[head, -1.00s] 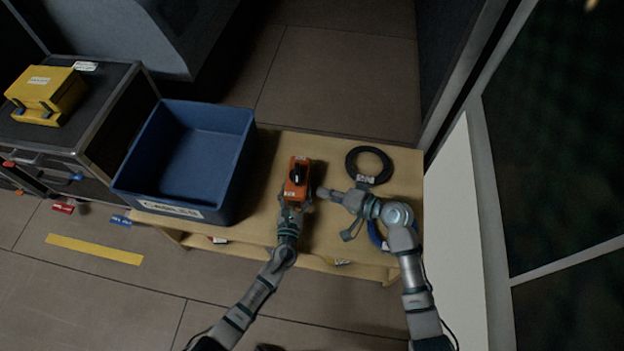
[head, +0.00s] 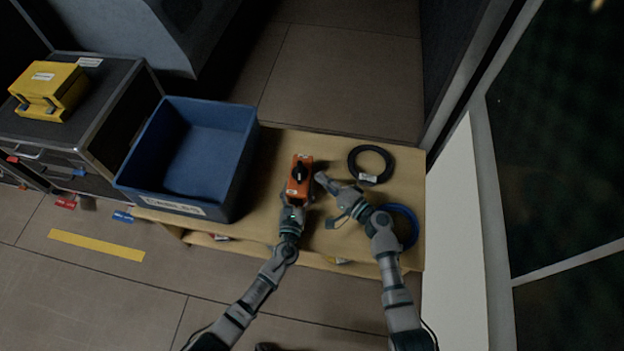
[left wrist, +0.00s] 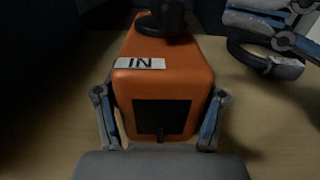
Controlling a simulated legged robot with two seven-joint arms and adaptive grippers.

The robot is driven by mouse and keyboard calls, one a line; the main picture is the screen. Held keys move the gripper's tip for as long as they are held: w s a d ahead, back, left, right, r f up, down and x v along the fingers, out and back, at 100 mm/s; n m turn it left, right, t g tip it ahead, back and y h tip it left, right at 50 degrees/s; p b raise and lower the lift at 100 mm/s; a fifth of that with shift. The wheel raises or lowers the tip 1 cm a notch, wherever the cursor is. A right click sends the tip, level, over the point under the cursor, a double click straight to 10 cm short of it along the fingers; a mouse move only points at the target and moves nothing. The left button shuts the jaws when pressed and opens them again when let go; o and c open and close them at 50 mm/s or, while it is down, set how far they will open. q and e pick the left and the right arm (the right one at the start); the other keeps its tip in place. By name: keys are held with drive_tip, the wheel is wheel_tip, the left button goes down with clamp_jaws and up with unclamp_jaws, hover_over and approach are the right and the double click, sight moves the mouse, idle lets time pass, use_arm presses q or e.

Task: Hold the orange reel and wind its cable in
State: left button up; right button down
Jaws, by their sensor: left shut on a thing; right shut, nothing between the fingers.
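The orange reel (head: 299,187) stands on the wooden table, with a black crank or knob (head: 300,171) on its top. My left gripper (head: 293,208) is shut on its near end. In the left wrist view the fingers press both sides of the orange reel (left wrist: 190,82), which carries a white "IN" label (left wrist: 139,63) and a dark panel. My right gripper (head: 321,179) is shut and empty, just right of the reel near the knob, apart from it in the head view. I cannot make out the reel's cable.
A blue bin (head: 238,160) stands left of the reel on the table (head: 270,215). A black cable coil (head: 353,165) lies at the back right, and a blue coil (head: 415,229) lies partly behind my right arm. A yellow box (head: 50,90) sits on a dark case at far left.

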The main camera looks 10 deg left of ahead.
sight(302, 178)
drive_tip(key=shift+s+a, duration=0.25)
drive_tip(key=shift+a, duration=0.6)
drive_tip(key=shift+s+a, duration=0.2)
drive_tip(key=shift+a, duration=0.65)
drive_tip(key=shift+s+a+m+t+h, duration=0.4)
drive_tip(key=shift+a+m+t+h, duration=0.2)
drive_tip(key=shift+a+t, duration=0.2)
